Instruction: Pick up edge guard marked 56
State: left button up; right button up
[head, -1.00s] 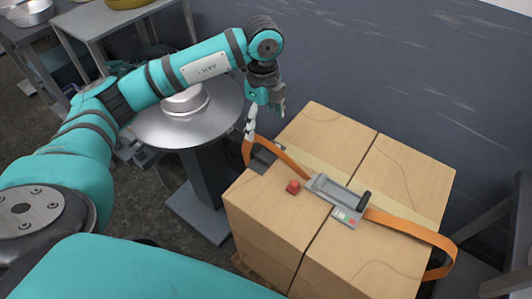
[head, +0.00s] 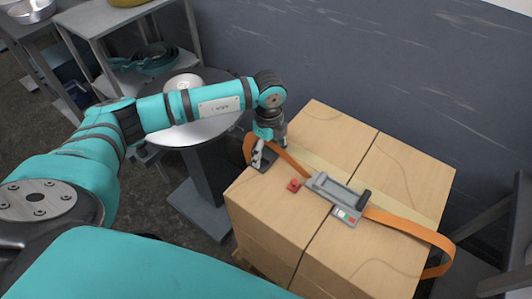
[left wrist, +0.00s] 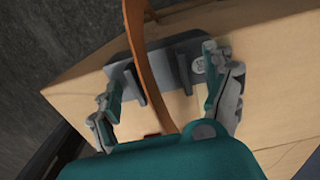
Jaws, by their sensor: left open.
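The edge guard (head: 270,158) is a dark grey piece on the left edge of the carton stack, partly covered by my left gripper (head: 262,153). In the left wrist view the guard (left wrist: 172,60) lies across the carton edge with raised ribs and a round pale label near its right end; I cannot read the number clearly. The orange strap (left wrist: 150,75) runs over the guard between its ribs. My left gripper (left wrist: 165,65) is open, one finger near each end of the guard. Contact cannot be told. My right gripper is not in view.
The cartons (head: 390,165) carry a grey strap tensioner (head: 338,194) and a small red block (head: 293,185). A round metal pedestal table (head: 190,130) with a pale bowl stands left. A dark wall (head: 400,60) is behind; a shelf (head: 110,20) stands at upper left.

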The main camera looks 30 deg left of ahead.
pick_arm(q)
jog(key=c, duration=1.3)
